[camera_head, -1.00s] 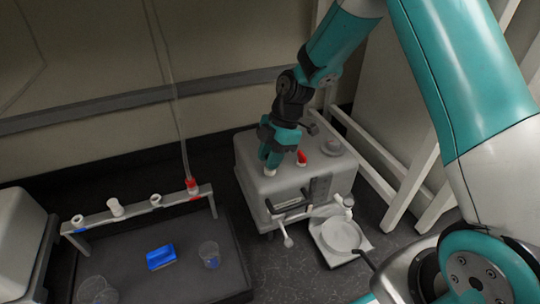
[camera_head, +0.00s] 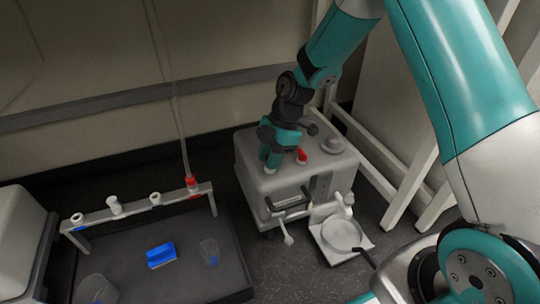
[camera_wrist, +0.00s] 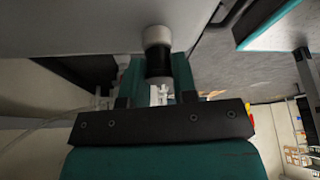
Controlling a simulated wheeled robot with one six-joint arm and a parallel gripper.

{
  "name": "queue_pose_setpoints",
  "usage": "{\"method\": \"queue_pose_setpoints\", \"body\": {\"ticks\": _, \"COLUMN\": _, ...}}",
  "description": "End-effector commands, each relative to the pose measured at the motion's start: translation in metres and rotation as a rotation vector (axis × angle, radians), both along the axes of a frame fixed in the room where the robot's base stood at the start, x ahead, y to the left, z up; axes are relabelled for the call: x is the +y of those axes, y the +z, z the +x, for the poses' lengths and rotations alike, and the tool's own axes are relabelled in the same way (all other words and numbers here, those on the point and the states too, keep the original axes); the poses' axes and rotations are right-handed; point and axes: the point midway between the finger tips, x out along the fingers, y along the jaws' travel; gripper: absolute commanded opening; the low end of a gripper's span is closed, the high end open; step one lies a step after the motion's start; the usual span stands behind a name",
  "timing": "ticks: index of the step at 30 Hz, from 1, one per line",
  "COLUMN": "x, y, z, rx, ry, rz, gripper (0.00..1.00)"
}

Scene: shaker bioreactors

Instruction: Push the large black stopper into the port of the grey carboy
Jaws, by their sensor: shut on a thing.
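The grey carboy (camera_head: 290,183) is the box-shaped vessel on the floor at the centre of the head view. My gripper (camera_head: 269,164) points down at the left part of its top. In the wrist view my gripper (camera_wrist: 158,72) is shut on the large black stopper (camera_wrist: 158,64), held between both fingers. The stopper's far end meets a white round collar (camera_wrist: 156,36) on the carboy's grey surface, which looks like the port. The two look in line and touching; how deep the stopper sits is hidden. In the head view the fingers hide the stopper.
A red part (camera_head: 302,156) and a grey cap (camera_head: 332,145) stand on the carboy's top, right of my gripper. A round-dished scale (camera_head: 342,234) is in front. At left, a rack (camera_head: 135,209) with white fittings and a tube stands over a dark tray (camera_head: 200,285) holding a blue block (camera_head: 161,256).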

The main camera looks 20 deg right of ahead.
Motion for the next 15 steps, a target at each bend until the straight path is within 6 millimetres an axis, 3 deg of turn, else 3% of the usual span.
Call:
{"method": "queue_pose_setpoints", "body": {"ticks": 6, "x": 0.0, "y": -0.0022, "z": -0.0001, "rx": 0.0, "ry": 0.0, "rz": 0.0, "gripper": 0.02}}
{"method": "queue_pose_setpoints", "body": {"ticks": 7, "x": 0.0, "y": -0.0022, "z": -0.0001, "rx": 0.0, "ry": 0.0, "rz": 0.0, "gripper": 0.29}}
{"method": "queue_pose_setpoints", "body": {"ticks": 10, "x": 0.0, "y": -0.0021, "z": -0.0001, "rx": 0.001, "ry": 0.0, "rz": 0.0, "gripper": 0.52}}
{"method": "queue_pose_setpoints", "body": {"ticks": 11, "x": 0.0, "y": -0.0021, "z": -0.0001, "rx": 0.001, "ry": 0.0, "rz": 0.0, "gripper": 0.56}}
{"method": "queue_pose_setpoints", "body": {"ticks": 15, "x": -0.0001, "y": -0.002, "z": -0.0001, "rx": 0.001, "ry": 0.0, "rz": 0.0, "gripper": 0.56}}
